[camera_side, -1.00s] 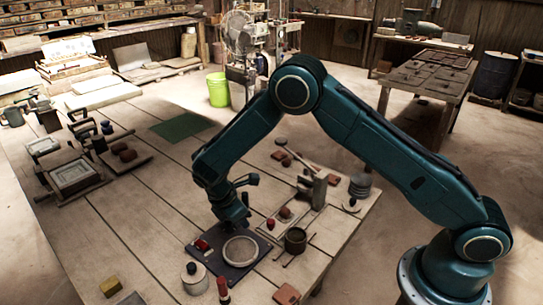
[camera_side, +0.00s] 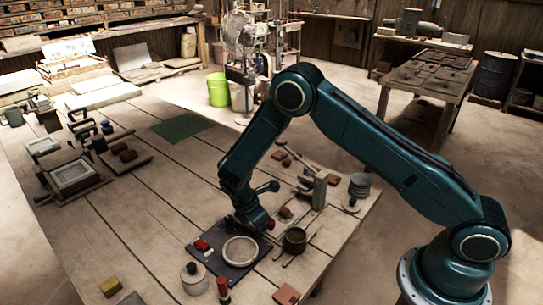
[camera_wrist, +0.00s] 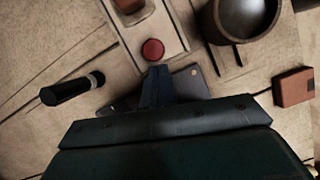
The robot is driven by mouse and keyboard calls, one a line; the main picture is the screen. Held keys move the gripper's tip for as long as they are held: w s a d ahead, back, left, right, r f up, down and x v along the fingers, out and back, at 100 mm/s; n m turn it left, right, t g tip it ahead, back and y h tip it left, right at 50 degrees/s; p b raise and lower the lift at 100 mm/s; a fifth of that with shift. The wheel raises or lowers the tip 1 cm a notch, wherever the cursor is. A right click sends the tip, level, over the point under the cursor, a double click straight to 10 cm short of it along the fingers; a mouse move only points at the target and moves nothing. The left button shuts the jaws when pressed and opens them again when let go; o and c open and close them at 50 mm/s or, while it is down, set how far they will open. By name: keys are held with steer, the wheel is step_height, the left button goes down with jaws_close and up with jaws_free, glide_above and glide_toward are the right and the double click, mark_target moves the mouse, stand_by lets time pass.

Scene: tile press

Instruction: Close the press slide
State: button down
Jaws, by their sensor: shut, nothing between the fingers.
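The tile press (camera_side: 318,188) stands near the right edge of the table, with an upright column and a long lever. Its pale slide tray sticks out toward my gripper, with a red-brown tile (camera_side: 286,213) on it; the tray (camera_wrist: 172,25) also shows in the wrist view. A round red knob (camera_wrist: 153,50) sits at the tray's near end. My gripper (camera_wrist: 157,70) is shut and empty, its fingertips just short of the knob in the wrist view. I cannot tell whether they touch it. In the side view my gripper (camera_side: 262,229) is low beside the knob (camera_side: 270,225).
A dark round pot (camera_side: 295,240) stands close beside the tray. A dark plate with a pale ring (camera_side: 240,250) lies in front of my gripper. A lidded jar (camera_side: 194,278) and a red-brown block (camera_side: 287,294) are near the front edge. The table's middle is clear.

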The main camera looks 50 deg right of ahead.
mark_target(286, 209)
steer(key=d, duration=1.2)
stand_by(0.3)
steer(key=shift+w+a, duration=0.1)
steer(key=shift+a, duration=0.4)
steer(key=a, duration=0.1)
steer(key=w+a, duration=0.1)
steer(key=a, duration=0.1)
steer(key=shift+a, duration=0.15)
steer(key=s+v, duration=0.1)
steer(key=v, duration=0.9)
steer(key=shift+w, duration=0.45)
steer(key=shift+a, duration=0.1)
